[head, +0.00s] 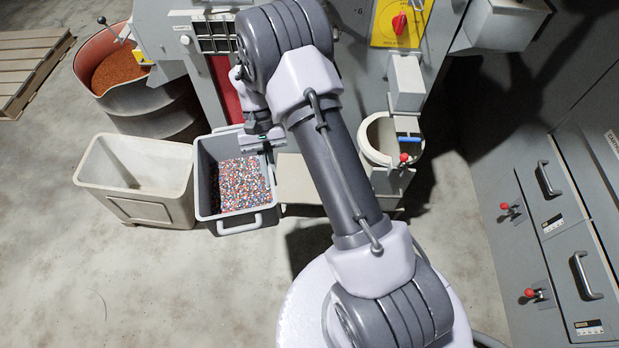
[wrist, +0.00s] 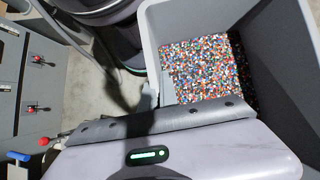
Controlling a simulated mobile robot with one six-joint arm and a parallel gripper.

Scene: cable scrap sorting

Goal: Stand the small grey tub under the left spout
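A grey tub (head: 205,178) with a front handle stands upright on the floor in front of the machine, holding mixed coloured granules. It also fills the upper right of the wrist view (wrist: 155,45). My gripper (head: 264,141) is at the tub's back right rim in the head view. The gripper's body (wrist: 170,155) crosses the bottom of the wrist view; its fingertips do not show clearly, so I cannot tell whether they grip the rim. A grey spout (head: 406,82) hangs on the machine's right; my arm hides much of the machine's middle, and no left spout is clear.
An empty pale tub (head: 110,195) stands close against the grey tub's left. A drum of copper granules (head: 165,106) is behind it. A round white container (head: 367,150) is below the right-hand spout. Cabinets (head: 560,215) line the right. Floor at front left is clear.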

